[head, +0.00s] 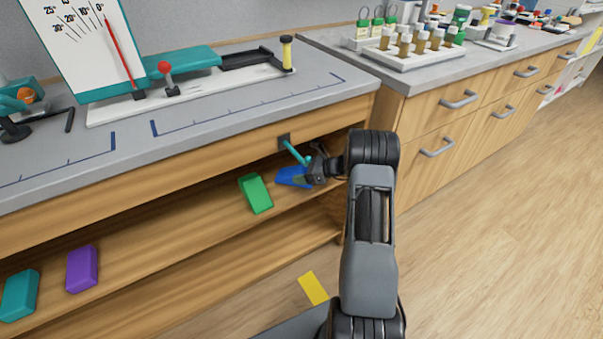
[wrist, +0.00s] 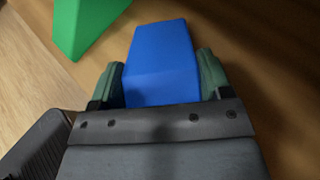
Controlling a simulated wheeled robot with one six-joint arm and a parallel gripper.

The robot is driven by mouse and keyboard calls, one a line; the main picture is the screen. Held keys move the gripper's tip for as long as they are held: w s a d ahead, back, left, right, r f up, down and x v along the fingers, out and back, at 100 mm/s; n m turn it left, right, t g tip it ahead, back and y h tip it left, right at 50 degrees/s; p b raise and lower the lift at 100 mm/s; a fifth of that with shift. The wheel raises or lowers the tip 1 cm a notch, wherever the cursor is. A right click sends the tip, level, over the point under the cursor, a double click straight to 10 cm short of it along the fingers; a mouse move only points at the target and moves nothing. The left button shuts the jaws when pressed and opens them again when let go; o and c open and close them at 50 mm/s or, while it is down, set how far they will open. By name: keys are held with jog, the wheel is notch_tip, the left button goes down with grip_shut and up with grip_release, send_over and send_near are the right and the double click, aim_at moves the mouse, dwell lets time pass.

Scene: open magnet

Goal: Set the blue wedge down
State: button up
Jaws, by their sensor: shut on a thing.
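The blue wedge (head: 292,177) is at the right part of the wooden shelf under the counter, partly hidden by my gripper (head: 310,175). In the wrist view the blue wedge (wrist: 162,60) sits between the two green finger pads of my gripper (wrist: 162,85), which is shut on it. The wedge is over the wooden shelf; whether it touches the shelf I cannot tell.
A green wedge (head: 255,193) lies just left of the blue one. A purple block (head: 82,269) and a teal block (head: 19,295) are farther left on the shelf (head: 165,225). A teal handle (head: 295,153) hangs close above my gripper. A yellow piece (head: 313,288) lies below.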

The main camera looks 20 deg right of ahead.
jog(key=shift+f, duration=0.2)
jog(key=o, duration=0.9)
jog(key=shift+r, duration=0.3)
jog(key=shift+s+d+r, duration=0.15)
jog(key=shift+s+d, duration=0.05)
jog(key=shift+d, duration=0.1)
jog(key=p+v, duration=0.3)
jog(key=v, duration=0.8)
jog(key=shift+s, duration=0.15)
